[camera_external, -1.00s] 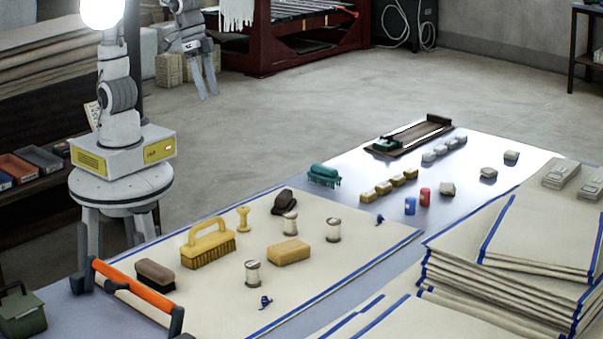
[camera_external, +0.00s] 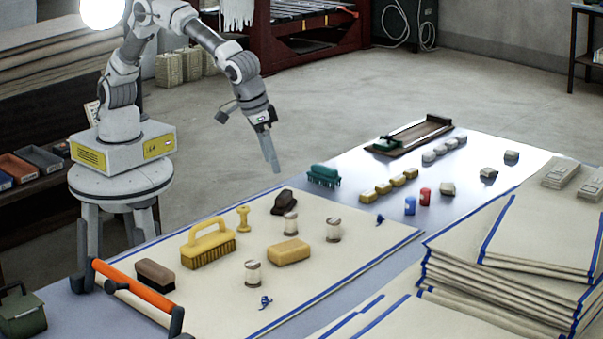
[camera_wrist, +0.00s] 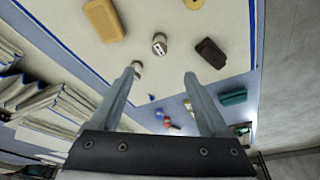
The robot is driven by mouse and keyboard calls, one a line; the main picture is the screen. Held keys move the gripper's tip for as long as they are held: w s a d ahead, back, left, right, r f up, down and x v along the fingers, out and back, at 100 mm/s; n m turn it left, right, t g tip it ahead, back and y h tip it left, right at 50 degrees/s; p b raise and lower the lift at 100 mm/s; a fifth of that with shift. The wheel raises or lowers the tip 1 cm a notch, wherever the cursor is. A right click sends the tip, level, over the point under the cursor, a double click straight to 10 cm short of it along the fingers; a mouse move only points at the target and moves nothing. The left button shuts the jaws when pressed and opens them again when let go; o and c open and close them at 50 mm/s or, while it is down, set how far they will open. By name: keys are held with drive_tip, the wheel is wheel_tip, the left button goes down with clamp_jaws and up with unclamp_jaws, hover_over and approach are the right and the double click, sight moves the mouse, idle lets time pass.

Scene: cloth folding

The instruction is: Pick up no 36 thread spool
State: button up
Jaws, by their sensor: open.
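Three pale thread spools stand upright on the cream cloth: one by the dark brush (camera_external: 290,224), one further right (camera_external: 333,231), one nearer the front (camera_external: 253,273). No number can be read, so I cannot tell which is no 36. My gripper (camera_external: 271,160) is open and empty, raised above and behind the cloth, apart from every spool. In the wrist view, a spool with a marked top (camera_wrist: 160,42) shows beyond and between my fingertips (camera_wrist: 160,75). Another spool (camera_wrist: 137,68) is partly covered by the left finger.
The dark brush (camera_external: 284,202), yellow block (camera_external: 289,251), yellow-handled brush (camera_external: 208,244) and small yellow spindle (camera_external: 243,219) lie near the spools. A green brush (camera_external: 324,176) lies behind. Red (camera_external: 425,196) and blue (camera_external: 410,206) cylinders stand right. Folded cloth stacks (camera_external: 500,265) rise at the right.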

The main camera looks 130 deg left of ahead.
drive_tip(key=b, duration=0.2)
approach(290, 214)
drive_tip(key=x, duration=0.5)
drive_tip(key=shift+d+f, duration=0.1)
drive_tip(key=shift+d, duration=0.15)
drive_tip(key=shift+b+x, duration=0.7)
drive_tip(key=shift+x, duration=2.1)
drive_tip(key=shift+a, duration=0.15)
clamp_jaws()
